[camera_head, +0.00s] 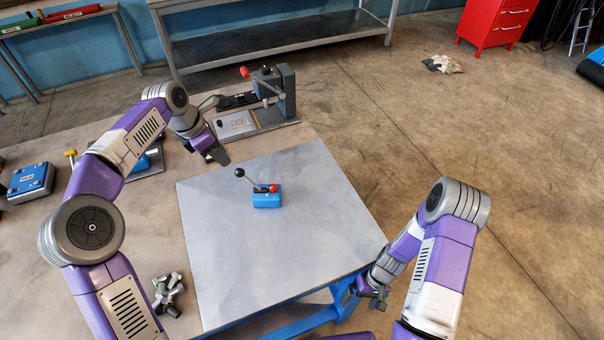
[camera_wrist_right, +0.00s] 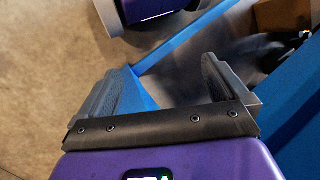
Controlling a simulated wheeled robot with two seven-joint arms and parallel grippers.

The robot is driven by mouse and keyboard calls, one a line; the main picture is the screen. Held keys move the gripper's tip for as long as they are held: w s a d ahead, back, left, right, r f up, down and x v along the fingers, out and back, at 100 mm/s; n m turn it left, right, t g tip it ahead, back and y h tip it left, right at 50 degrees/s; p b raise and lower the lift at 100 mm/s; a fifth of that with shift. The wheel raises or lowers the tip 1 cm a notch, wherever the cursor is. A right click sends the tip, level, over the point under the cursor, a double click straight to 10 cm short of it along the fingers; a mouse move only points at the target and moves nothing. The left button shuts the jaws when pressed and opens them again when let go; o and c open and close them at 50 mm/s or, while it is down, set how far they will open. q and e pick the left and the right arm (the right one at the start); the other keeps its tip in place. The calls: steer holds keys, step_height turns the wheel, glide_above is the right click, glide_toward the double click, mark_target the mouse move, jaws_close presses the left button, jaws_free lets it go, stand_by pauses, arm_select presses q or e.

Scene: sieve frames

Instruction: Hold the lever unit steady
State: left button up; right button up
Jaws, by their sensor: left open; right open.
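The lever unit (camera_head: 267,199) is a small blue box with a black-knobbed lever tilted to the left and a red part on top. It stands on the grey metal plate (camera_head: 215,250) on the table. My left gripper (camera_head: 218,152) is open and empty, above the plate's far left corner, apart from the unit. My right gripper (camera_head: 372,295) is low by the table's front right corner, well away from the unit. In the right wrist view the right gripper's fingers (camera_wrist_right: 172,82) are apart with nothing between them. The lever unit is not visible in that view.
A device with a red-knobbed handle (camera_head: 285,92) stands at the table's back edge, close to my left gripper. A blue box (camera_head: 31,181) lies at the far left. Grey metal parts (camera_head: 168,292) lie left of the plate. The plate around the unit is clear.

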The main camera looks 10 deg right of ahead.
steer(key=w+d+r+t+h, duration=0.1)
steer(key=w+d+r, duration=0.35)
steer(key=d, duration=0.55)
steer(key=w+d+r+t+h, duration=0.1)
steer(key=w+d+r, duration=0.2)
steer(key=w+d, duration=0.5)
steer(key=w+a+r+m+t+y, duration=0.2)
steer(key=w+r+m+t+y, duration=0.35)
steer(key=w+r, duration=0.7)
steer(key=w+r+m+t+y, duration=0.1)
steer(key=w+r+y, duration=0.1)
steer(key=w+r, duration=0.35)
steer(key=w+r+m+t+y, duration=0.2)
steer(key=r, duration=0.7)
steer(key=w+a+f+m+g+y, duration=0.1)
steer(key=a+f+m+g+y, duration=0.1)
steer(key=a, duration=0.6)
steer(key=w+a+f+m+g+y, duration=0.1)
steer(key=a+f+m+g+y, duration=0.15)
steer(key=a, duration=0.65)
steer(key=m+g+y, duration=0.2)
steer(key=m+g, duration=0.2)
glide_toward(279, 191)
step_height(279, 191, up, 8)
steer(key=a, duration=0.3)
step_height(279, 191, down, 8)
steer(key=shift+s+r, duration=0.1)
steer(key=a, duration=0.7)
steer(key=shift+s+r, duration=0.1)
